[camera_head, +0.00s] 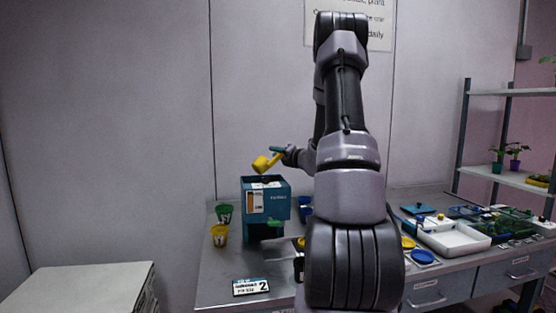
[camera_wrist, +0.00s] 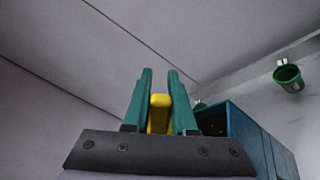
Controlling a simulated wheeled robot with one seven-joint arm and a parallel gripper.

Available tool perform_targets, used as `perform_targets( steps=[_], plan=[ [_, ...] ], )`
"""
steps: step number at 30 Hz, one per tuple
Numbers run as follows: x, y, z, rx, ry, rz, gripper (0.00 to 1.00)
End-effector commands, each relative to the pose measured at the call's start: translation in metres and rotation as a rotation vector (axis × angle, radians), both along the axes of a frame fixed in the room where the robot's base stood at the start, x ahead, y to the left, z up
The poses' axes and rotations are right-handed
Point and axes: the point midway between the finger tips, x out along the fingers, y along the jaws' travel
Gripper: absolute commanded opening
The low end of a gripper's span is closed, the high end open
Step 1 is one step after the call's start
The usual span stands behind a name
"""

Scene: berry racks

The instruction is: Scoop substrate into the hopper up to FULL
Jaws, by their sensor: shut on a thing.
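A yellow scoop (camera_head: 262,163) is held tilted just above the hopper in the head view. My gripper (camera_head: 278,150) is shut on its handle, and the handle (camera_wrist: 159,113) shows between the two teal fingers in the wrist view (camera_wrist: 159,100). The blue hopper (camera_head: 281,201) stands on the bench below the scoop, with a pale window and marking on its front. Its blue wall (camera_wrist: 250,140) is at the right of the wrist view. The fill level and the inside of the scoop bowl are too small or hidden to tell.
Green (camera_head: 224,212) and yellow cups (camera_head: 219,236) stand left of the hopper. A label plate marked 2 (camera_head: 251,287) lies in front on the metal bench (camera_head: 222,280). A white tray (camera_head: 455,238) and several small items are at the right. My arm hides the bench's middle.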

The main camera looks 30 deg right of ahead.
Motion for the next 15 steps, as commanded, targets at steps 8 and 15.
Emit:
perform_targets(
  steps=[8,15],
  plan=[
    [-0.004,0.024,0.033,-0.426,-0.07,0.001,0.0],
    [-0.007,0.048,0.049,-0.775,-0.124,0.003,0.0]
  ],
)
